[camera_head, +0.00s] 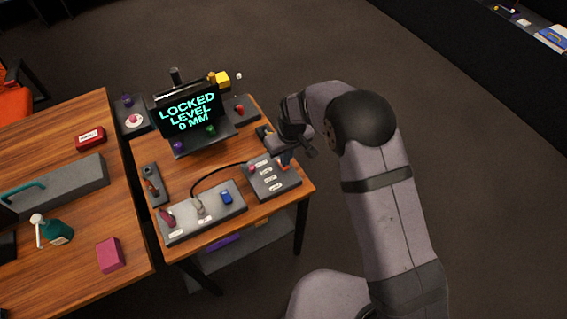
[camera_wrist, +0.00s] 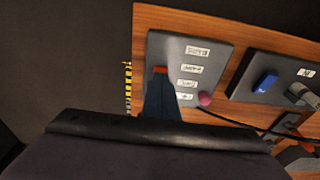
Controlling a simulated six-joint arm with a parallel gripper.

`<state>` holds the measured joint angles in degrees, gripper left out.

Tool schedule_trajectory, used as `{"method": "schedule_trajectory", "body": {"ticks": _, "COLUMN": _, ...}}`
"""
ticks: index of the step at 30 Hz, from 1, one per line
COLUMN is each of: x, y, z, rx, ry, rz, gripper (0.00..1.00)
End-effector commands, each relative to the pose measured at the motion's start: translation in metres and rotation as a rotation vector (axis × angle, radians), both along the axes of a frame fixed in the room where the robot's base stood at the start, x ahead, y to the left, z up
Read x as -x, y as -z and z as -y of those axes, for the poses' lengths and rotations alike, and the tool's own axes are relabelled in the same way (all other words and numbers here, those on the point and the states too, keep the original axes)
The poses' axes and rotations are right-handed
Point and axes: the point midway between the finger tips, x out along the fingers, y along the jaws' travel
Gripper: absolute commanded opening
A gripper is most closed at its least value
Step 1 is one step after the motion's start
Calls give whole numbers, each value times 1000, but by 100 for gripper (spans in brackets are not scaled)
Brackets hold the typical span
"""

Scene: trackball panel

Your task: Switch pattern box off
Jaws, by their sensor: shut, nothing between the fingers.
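A dark grey box (camera_head: 272,182) with several white labels sits at the right front of the small wooden table. It also shows in the wrist view (camera_wrist: 215,72). The labels are too small to read, so I cannot confirm that it is the pattern box. A pink ball knob (camera_head: 251,168) stands at one end, seen also in the wrist view (camera_wrist: 205,99). My gripper (camera_head: 285,163) is shut and empty, its dark blue fingers (camera_wrist: 160,74) over the box's edge beside the labels. An orange-red part shows at the fingertips; I cannot tell whether they touch it.
A second grey box (camera_head: 205,215) with a blue switch (camera_head: 226,197) and a plugged cable (camera_head: 205,181) lies to the left. A screen (camera_head: 188,110) reading "LOCKED LEVEL 0 MM" stands behind. A larger wooden table (camera_head: 70,130) holds a red box and a green bottle.

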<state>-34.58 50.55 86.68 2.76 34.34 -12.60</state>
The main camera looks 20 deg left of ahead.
Motion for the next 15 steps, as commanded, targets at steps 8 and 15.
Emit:
{"method": "schedule_trajectory", "body": {"ticks": 8, "x": 0, "y": 4, "z": 0, "rx": 0, "ry": 0, "rz": 0, "gripper": 0}}
{"method": "schedule_trajectory", "body": {"ticks": 15, "x": 0, "y": 7, "z": 0, "rx": 0, "ry": 0, "rz": 0, "gripper": 0}}
